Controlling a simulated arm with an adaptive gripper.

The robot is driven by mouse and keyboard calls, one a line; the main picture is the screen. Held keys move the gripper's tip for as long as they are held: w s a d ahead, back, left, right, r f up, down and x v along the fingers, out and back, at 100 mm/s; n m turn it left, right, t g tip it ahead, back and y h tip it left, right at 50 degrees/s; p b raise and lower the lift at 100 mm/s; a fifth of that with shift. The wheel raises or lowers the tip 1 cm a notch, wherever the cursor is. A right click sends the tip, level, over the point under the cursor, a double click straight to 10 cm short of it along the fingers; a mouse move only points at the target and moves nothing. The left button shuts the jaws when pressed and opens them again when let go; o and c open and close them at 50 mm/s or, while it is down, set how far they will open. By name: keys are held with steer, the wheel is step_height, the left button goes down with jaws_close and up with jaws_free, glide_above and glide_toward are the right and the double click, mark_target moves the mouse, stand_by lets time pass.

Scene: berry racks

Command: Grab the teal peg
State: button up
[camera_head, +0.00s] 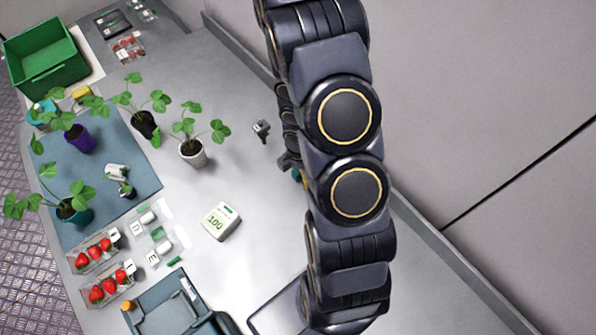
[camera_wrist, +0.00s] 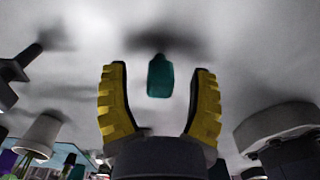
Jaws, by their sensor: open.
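The teal peg (camera_wrist: 160,78) is in the wrist view, a short rounded block against the pale grey table surface, with a dark shadow beside it. My gripper (camera_wrist: 161,70) is open, with its two yellow ribbed fingers on either side of the peg. Clear gaps show between the peg and both fingers, so neither finger touches it. In the head view my arm covers most of the gripper. The peg cannot be made out clearly there.
A white device (camera_head: 221,221) with a display stands left of my arm. A small dark object (camera_head: 261,129) is beside the arm. Potted plants, strawberry punnets (camera_head: 105,287) and a green crate (camera_head: 45,55) fill the left side. A wall runs along the right.

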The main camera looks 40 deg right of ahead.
steer(key=shift+f, duration=0.95)
steer(key=c, duration=0.9)
steer(key=shift+r, duration=0.2)
